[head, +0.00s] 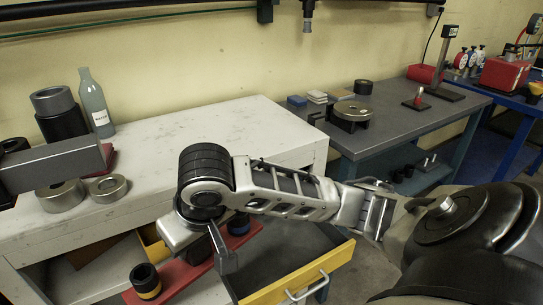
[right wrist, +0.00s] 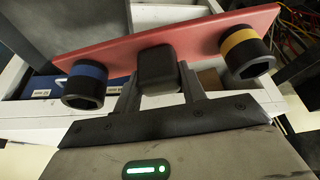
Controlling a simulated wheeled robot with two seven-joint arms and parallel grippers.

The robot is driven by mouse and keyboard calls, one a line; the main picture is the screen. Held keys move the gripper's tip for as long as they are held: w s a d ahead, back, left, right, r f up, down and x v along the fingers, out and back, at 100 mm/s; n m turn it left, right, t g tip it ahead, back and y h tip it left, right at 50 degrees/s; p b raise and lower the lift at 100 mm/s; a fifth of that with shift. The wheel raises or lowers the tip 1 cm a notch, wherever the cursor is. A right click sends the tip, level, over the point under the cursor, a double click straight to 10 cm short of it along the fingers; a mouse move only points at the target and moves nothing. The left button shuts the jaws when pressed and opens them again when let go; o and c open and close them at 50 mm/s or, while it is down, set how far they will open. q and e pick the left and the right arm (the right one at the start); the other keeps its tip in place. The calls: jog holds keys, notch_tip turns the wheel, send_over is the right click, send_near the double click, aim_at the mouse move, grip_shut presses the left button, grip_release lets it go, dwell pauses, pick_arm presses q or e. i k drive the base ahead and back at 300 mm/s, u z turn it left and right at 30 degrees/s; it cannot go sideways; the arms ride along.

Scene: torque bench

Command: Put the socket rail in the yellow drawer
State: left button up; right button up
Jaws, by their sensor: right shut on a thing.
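The socket rail (head: 193,278) is a red plate with a blue-banded black socket (head: 238,223) at one end and a yellow-banded one (head: 146,280) at the other. In the right wrist view, my right gripper (right wrist: 158,78) is shut on the black block in the middle of the rail (right wrist: 200,33). In the head view, my right gripper (head: 222,255) is partly hidden by its own wrist. The yellow drawer (head: 318,263) is pulled out, its handle at the front. The rail overlaps the drawer's left part; its height above the floor of the drawer is unclear.
The white bench (head: 160,160) carries a grey bottle (head: 95,103), steel rings (head: 108,188) and dark cylinders. A grey table (head: 400,122) with a round steel part (head: 352,115) stands behind. A labelled blue container (right wrist: 50,88) shows behind the rail.

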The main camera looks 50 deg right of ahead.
aim_at(267, 240)
jog(key=u, duration=0.7)
jog(key=k, duration=0.75)
jog(key=z, duration=0.85)
jog(key=i, duration=0.5)
